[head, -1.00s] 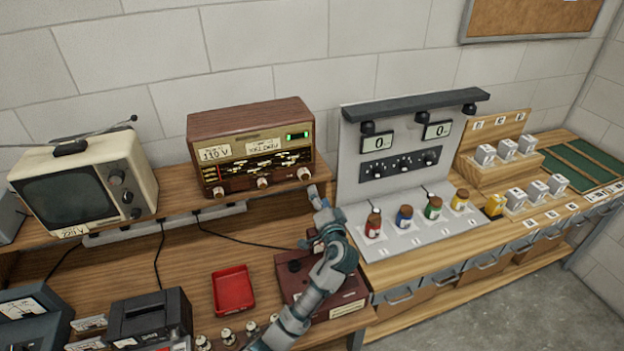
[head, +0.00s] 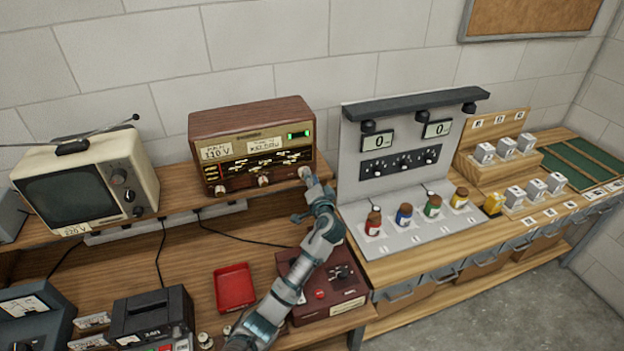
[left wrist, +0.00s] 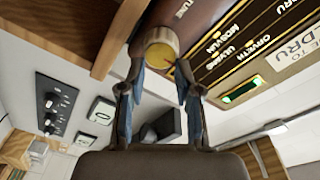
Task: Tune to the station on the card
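The brown radio (head: 251,146) stands on the raised shelf, with a lit green window at its upper right. A card (head: 265,146) on its front is too small to read fully; in the left wrist view the card (left wrist: 296,48) shows an ending "DRU". The right-hand knob (head: 304,172) is cream with a gold face. My left gripper (head: 311,184) is at this knob. In the left wrist view its fingertips (left wrist: 160,70) stand apart on either side of the knob (left wrist: 160,52); firm contact cannot be told. My right gripper is out of view.
An old television (head: 88,183) stands left of the radio. Below are a red tray (head: 235,288) and a dark red box (head: 322,288) under my arm. A grey panel with several colored jars (head: 404,215) stands to the right.

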